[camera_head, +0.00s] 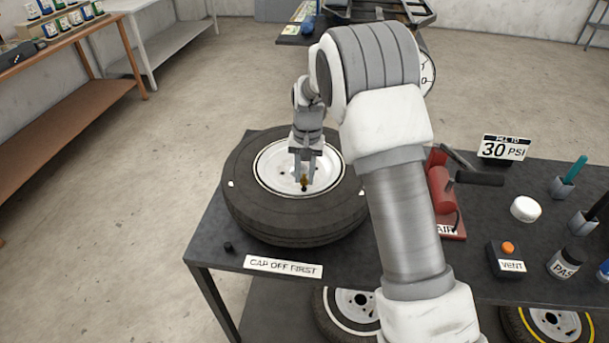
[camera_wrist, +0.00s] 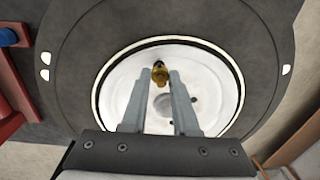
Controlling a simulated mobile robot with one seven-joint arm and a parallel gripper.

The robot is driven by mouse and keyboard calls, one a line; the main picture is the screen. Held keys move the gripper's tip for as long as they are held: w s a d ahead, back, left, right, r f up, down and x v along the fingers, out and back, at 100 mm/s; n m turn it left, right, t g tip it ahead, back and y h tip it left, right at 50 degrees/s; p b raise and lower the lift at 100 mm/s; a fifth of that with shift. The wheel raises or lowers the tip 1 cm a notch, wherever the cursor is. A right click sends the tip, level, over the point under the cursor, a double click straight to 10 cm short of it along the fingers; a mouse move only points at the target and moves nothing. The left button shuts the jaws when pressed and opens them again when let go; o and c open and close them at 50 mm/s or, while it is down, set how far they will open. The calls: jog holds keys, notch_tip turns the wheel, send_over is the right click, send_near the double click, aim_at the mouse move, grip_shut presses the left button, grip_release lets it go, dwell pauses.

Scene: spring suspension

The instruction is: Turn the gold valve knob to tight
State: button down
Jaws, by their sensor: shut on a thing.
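The gold valve knob (camera_wrist: 159,74) is small and sits on the white wheel rim (camera_wrist: 203,63) of a tire lying flat on the dark table. It also shows in the head view (camera_head: 304,180), partly covered by the fingers. My gripper (camera_head: 305,177) reaches down over the rim. In the wrist view, the two grey fingertips (camera_wrist: 160,76) lie on either side of the knob, shut on it. The tire (camera_head: 295,231) surrounds the rim. How far the knob is turned cannot be told.
A small black cap (camera_head: 228,246) lies by the "CAP OFF FIRST" sign (camera_head: 283,267). A red air pump (camera_head: 441,190), a "30 PSI" sign (camera_head: 504,148), a white disc (camera_head: 524,209) and a vent box (camera_head: 507,262) stand to the right. The table's front-left corner is mostly clear.

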aim_at(307, 180)
jog(key=shift+m, duration=1)
jog(key=c, duration=0.7)
grip_release()
jog(key=shift+r, duration=0.1)
jog(key=shift+s+d+r, duration=0.1)
jog(key=shift+d+r, duration=0.1)
jog(key=shift+r, duration=4.15)
jog(key=shift+s+d+r, duration=0.1)
jog(key=shift+d+r, duration=0.05)
jog(key=shift+r, duration=4.15)
